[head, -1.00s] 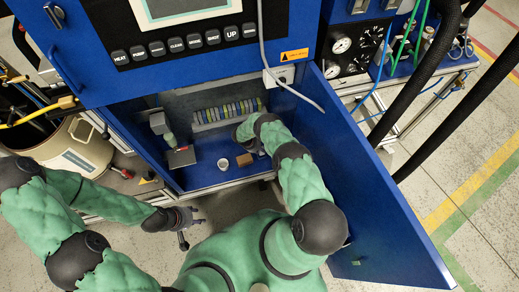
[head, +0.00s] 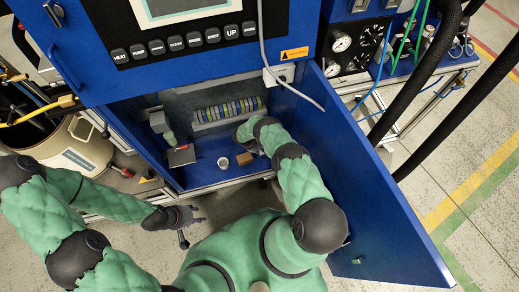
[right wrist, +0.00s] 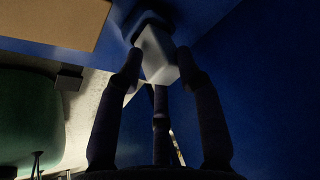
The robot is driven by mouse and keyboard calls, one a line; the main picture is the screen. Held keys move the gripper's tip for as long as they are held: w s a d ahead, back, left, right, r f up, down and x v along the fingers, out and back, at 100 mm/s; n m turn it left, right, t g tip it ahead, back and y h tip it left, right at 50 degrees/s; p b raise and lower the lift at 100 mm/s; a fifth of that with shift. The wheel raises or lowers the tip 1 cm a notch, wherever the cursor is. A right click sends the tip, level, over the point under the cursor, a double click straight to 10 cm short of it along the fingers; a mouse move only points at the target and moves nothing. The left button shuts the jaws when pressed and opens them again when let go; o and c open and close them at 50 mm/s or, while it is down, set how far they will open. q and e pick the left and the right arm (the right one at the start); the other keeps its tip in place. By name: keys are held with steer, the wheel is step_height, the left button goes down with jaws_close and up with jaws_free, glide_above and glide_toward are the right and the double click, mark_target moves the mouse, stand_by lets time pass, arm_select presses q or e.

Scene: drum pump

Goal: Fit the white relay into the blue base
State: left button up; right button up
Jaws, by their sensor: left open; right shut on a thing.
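The white relay (right wrist: 158,56) is between the fingers of my right gripper (right wrist: 155,78) in the right wrist view. My right gripper is shut on it. The relay's far end is at a dark bluish block (right wrist: 147,22), which looks like the blue base. I cannot tell whether they only touch or are joined. In the head view my right arm reaches into the cabinet and hides the relay and the base. My left gripper (head: 187,219) is open and empty, low in front of the cabinet.
The blue cabinet door (head: 375,200) stands open to the right of my right arm. A row of coloured terminal blocks (head: 228,108) runs along the back wall.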

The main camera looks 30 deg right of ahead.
steer(key=shift+f, duration=0.1)
steer(key=shift+f, duration=0.55)
steer(key=o, duration=1.2)
steer(key=shift+p+v, duration=2.3)
steer(key=shift+v, duration=2.2)
